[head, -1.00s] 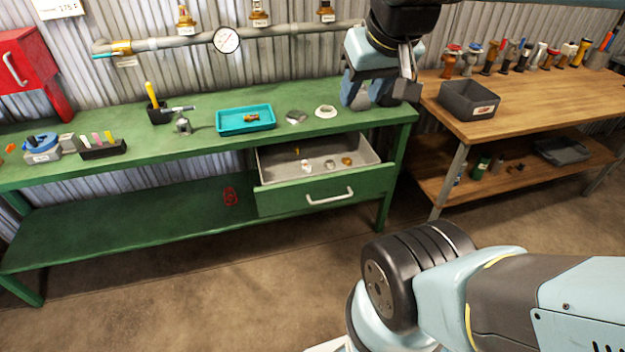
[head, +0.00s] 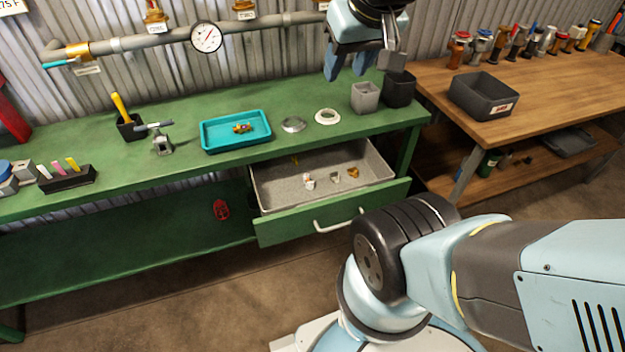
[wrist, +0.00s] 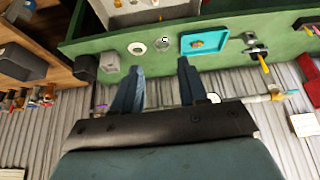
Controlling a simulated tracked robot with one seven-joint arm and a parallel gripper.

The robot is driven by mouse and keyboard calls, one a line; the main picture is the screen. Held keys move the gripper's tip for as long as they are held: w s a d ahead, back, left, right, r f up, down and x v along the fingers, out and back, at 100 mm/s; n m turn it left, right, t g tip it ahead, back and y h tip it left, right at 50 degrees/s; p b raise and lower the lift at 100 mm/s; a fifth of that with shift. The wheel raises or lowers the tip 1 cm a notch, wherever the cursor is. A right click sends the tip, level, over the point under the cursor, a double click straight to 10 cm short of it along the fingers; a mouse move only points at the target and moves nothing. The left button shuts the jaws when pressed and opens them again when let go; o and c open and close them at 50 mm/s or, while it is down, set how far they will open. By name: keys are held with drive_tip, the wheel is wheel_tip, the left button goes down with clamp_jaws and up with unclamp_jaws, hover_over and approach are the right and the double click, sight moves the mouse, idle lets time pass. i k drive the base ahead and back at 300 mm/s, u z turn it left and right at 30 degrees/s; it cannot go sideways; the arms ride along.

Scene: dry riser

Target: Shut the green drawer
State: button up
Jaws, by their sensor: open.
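The green drawer (head: 284,226) is pulled out from under the green workbench (head: 75,140). Its grey inside holds several small fittings, and a pale bar handle (head: 338,222) is on its front. The drawer's inside also shows at the top of the wrist view (wrist: 150,14). My gripper (head: 348,74) is above the back right of the bench top, apart from the drawer. In the wrist view its two blue fingers (wrist: 158,76) are spread with nothing between them.
On the bench top stand a teal tray (head: 205,136), two rings, a grey cup (head: 365,97) and a dark cup (head: 400,88). A wooden bench (head: 540,100) with a dark bin (head: 484,97) is at the right.

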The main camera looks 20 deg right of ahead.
sight(289, 210)
drive_tip(key=u, duration=0.55)
drive_tip(key=i, duration=0.25)
drive_tip(key=z, duration=2)
drive_tip(key=k, duration=1.3)
drive_tip(key=u, duration=0.65)
drive_tip(key=i, duration=0.5)
drive_tip(key=u, duration=0.1)
